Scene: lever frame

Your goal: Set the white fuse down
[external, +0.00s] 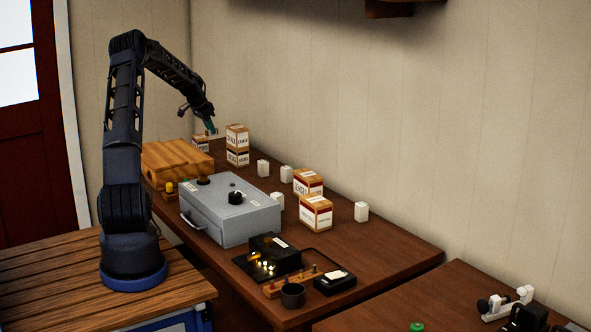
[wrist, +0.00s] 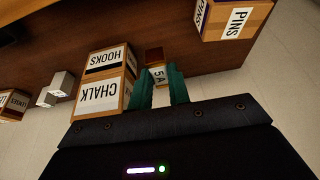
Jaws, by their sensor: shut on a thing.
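My gripper (wrist: 160,80) has two teal fingers, shut on the white fuse (wrist: 158,75), a small white piece marked "5A" with a dark red-brown end. In the wrist view the fuse sits between the fingertips, with the brown table (wrist: 195,62) behind it. In the external view my gripper (external: 211,128) is at the far end of the table, above and left of the stacked boxes. The fuse is too small to make out clearly there, and its exact height above the table cannot be told.
The chalk box (wrist: 102,95) and hooks box (wrist: 108,62) stand close beside my fingers; a pins box (wrist: 232,20) is at upper right. A wooden box (external: 178,158), grey metal case (external: 232,212) and several white blocks (external: 361,211) share the table. Bare table shows between pins and hooks.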

